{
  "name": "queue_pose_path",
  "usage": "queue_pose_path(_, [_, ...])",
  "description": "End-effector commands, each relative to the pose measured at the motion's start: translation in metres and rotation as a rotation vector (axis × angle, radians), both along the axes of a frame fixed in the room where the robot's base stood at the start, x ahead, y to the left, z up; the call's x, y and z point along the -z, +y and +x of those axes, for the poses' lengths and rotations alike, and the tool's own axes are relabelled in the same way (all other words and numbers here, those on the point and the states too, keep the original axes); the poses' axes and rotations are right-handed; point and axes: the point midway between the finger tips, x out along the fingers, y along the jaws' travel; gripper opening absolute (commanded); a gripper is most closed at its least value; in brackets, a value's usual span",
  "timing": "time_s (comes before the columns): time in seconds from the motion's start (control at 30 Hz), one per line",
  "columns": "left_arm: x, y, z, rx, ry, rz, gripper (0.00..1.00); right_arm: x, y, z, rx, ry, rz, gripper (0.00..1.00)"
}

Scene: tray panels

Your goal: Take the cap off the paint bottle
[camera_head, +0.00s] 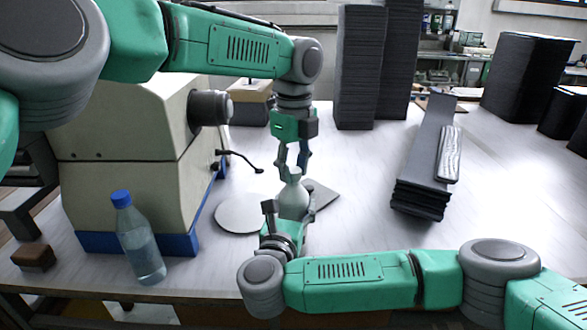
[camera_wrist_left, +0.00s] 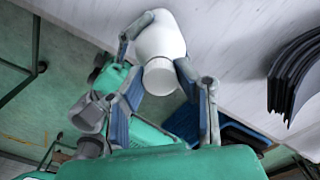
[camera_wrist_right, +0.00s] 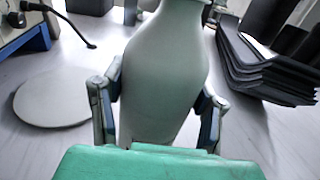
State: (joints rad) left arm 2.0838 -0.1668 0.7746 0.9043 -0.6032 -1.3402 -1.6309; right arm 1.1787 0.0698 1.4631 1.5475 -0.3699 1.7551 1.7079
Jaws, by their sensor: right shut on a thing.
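The paint bottle (camera_head: 292,200) is pale grey-white and stands upright near the middle of the table. My right gripper (camera_head: 291,208) is shut around its body; in the right wrist view the fingers press on both sides of the bottle (camera_wrist_right: 160,85). My left gripper (camera_head: 293,174) points down from above, with a finger on each side of the bottle's top. In the left wrist view the pale cap end (camera_wrist_left: 160,76) lies between its spread fingertips, which look open and very close to it.
A clear bottle with a blue cap (camera_head: 138,240) stands at the front left beside a beige machine (camera_head: 130,160). A round grey disc (camera_head: 237,214) lies left of the paint bottle. Stacked dark panels (camera_head: 425,170) lie to the right.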

Motion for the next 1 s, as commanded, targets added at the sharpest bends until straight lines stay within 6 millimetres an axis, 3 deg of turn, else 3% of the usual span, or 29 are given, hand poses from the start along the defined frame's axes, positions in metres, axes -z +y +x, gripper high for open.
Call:
queue_pose_path(0.13, [-0.0003,-0.0001,0.0004,-0.026,-0.002,0.001,0.0,0.0005,-0.0001,-0.0002,0.0,0.0,-0.001,0.0])
queue_pose_path(0.23, [-0.0003,-0.0001,0.0002,-0.15,-0.004,0.004,0.0,0.0005,0.0,-0.0002,0.0,0.0,-0.001,0.0])
queue_pose_path(0.8, [-0.0018,-0.0023,0.0014,-1.543,-0.01,0.012,0.0,0.0005,0.0011,-0.0007,-0.003,0.0,-0.002,0.0])
queue_pose_path(1.0, [-0.0022,-0.0023,0.0021,-1.768,-0.008,0.011,0.0,0.0005,0.0018,-0.0011,-0.004,0.0,-0.002,0.0])
